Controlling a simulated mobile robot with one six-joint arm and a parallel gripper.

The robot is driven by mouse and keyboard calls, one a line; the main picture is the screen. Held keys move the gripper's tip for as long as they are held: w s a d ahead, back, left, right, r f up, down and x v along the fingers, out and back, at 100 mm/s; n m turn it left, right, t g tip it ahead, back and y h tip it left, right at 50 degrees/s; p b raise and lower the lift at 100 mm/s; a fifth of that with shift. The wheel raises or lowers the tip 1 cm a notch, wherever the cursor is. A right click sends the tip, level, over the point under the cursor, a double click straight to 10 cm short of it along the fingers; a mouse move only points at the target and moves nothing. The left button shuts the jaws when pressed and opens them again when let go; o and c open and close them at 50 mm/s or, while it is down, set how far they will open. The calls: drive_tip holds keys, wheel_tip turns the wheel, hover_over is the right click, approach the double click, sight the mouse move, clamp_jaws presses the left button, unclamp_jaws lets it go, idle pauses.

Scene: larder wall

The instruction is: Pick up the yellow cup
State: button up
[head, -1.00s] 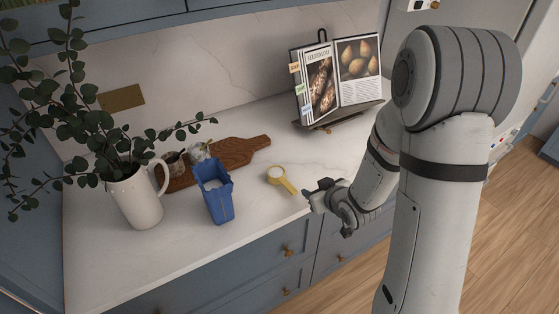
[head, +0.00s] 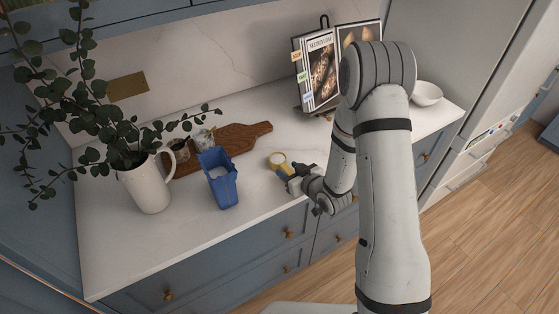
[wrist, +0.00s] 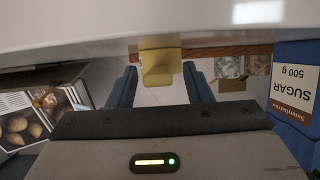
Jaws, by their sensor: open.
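The yellow cup (head: 278,160) lies on the white counter in the head view, with a round pale inside. Its handle side is partly hidden by my gripper (head: 288,178). In the wrist view, which is upside down, a yellow part of the cup (wrist: 160,65) shows between the two blue-grey fingers of my gripper (wrist: 160,80). The fingers are open, with a gap on each side of the yellow part, and hold nothing.
A blue sugar box (head: 220,182) stands left of the cup. A cookbook (head: 320,70) stands behind, a white bowl (head: 427,93) at right.

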drive_tip(key=shift+w+a+f, duration=0.25)
drive_tip(key=shift+w+a, duration=0.1)
drive_tip(key=shift+w, duration=0.1)
drive_tip(key=shift+c, duration=0.4)
clamp_jaws()
